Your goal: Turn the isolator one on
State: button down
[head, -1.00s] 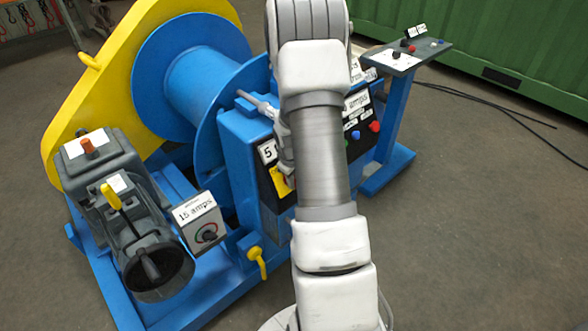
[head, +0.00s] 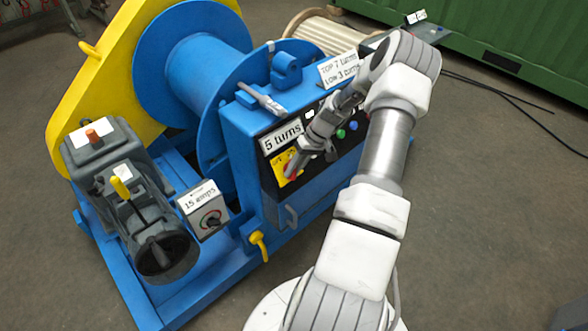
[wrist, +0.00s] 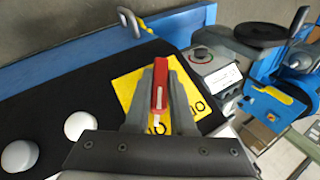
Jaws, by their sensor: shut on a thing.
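The isolator is a yellow plate (wrist: 130,88) with a red handle (wrist: 160,85) on the black control panel. In the wrist view my gripper (wrist: 159,93) has a grey finger on each side of the red handle and is shut on it. The handle points roughly up and down in that view. In the head view the yellow plate (head: 281,167) shows at the panel's left end, under a "5 turns" label (head: 282,137). My gripper (head: 294,168) reaches it from the right and hides much of the handle.
Green and blue buttons (head: 341,133) sit right of the isolator. A grey box with a dial (head: 207,217), labelled "15 amps", stands to the left. A yellow lever (head: 259,244) sticks out low on the blue frame. A blue drum (head: 190,70) is behind. Open floor lies in front.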

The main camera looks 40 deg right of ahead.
jog(key=shift+m+t+y+b, duration=0.3)
jog(key=shift+m+y+b, duration=0.15)
jog(key=shift+m+y, duration=0.4)
jog(key=shift+y, duration=0.35)
jog(key=c, duration=0.8)
grip_release()
jog(key=shift+o, duration=0.2)
jog(key=p+v, duration=0.1)
jog(key=v, duration=1.6)
jog(key=shift+s+r, duration=0.15)
jog(key=shift+s, duration=0.05)
